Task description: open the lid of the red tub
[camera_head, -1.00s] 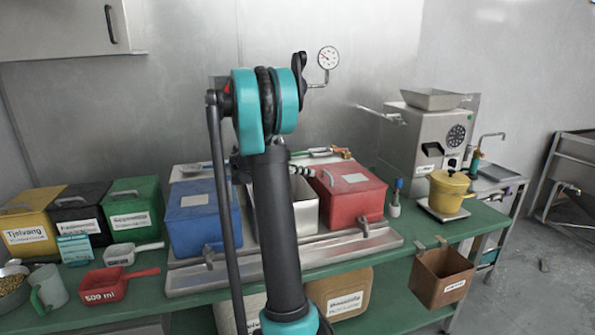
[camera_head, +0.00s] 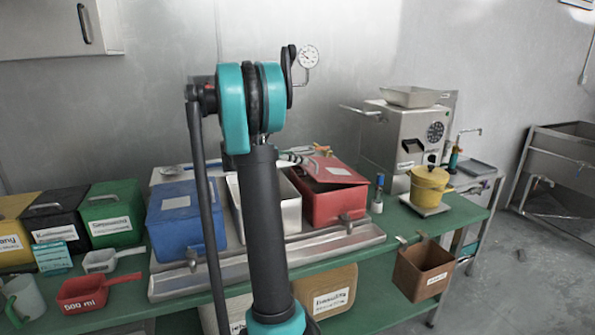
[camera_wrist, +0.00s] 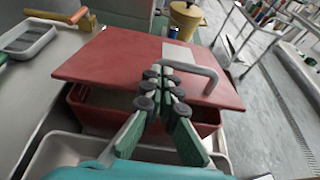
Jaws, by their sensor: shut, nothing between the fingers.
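The red tub (camera_head: 322,208) stands on a metal tray on the green bench, right of an open steel tub (camera_head: 290,209). Its red lid (camera_head: 333,170) sits askew and tilted, with a dark gap beneath. In the wrist view the lid (camera_wrist: 115,62) is raised off the near part of the tub (camera_wrist: 96,113), showing the inside. The lid bears a grey handle (camera_wrist: 207,70) and a pale label. My gripper (camera_wrist: 165,72) is shut and empty, its tips over the lid left of the handle; I cannot tell whether they touch. My arm hides it in the head view.
A blue tub (camera_head: 185,222) stands left of the steel tub. A yellow pot (camera_head: 428,185) on a scale and a grinder (camera_head: 402,140) are to the right. A brown box (camera_head: 425,270) hangs at the bench's front edge. Red and white scoops lie at left.

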